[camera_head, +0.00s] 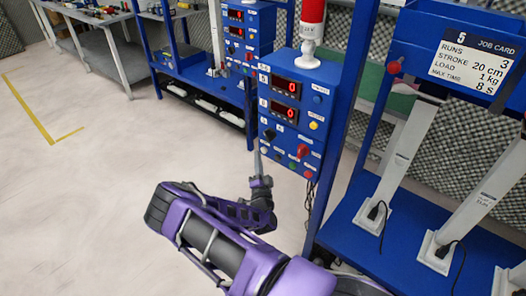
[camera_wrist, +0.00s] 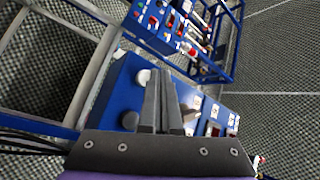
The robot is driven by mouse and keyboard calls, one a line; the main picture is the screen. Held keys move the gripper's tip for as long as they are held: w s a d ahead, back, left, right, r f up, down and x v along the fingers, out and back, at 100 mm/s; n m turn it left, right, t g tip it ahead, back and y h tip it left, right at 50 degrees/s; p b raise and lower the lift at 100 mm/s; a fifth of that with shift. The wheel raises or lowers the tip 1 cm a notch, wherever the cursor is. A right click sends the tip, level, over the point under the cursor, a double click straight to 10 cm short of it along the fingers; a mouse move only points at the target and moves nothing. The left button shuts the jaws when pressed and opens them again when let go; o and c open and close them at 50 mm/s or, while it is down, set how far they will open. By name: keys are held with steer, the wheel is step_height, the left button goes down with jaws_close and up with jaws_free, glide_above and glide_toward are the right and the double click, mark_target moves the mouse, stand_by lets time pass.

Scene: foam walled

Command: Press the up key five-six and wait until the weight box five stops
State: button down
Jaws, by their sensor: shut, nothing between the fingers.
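The blue control box marked 5-6 (camera_head: 305,75) stands at the picture's centre in the head view. Its two red displays (camera_head: 286,86) both read 0. Its lower face carries a black knob (camera_head: 268,134), a red switch (camera_head: 302,151) and several small keys; I cannot read which is the up key. My gripper (camera_head: 257,152) points up at the box's lower left edge, seemingly close to it; contact cannot be told. I cannot make out weight box five.
A job card (camera_head: 478,58) for station 5 reads 3 runs, 20 cm, 1 kg, 8 s. White columns (camera_head: 408,150) stand on the blue bench (camera_head: 345,225) at right. A red beacon (camera_head: 311,15) tops the box. A second control box (camera_head: 248,28) stands behind. Floor at left is clear.

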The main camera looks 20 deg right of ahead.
stand_by(0.4)
steer(key=shift+w+d, duration=0.25)
steer(key=shift+d, duration=0.1)
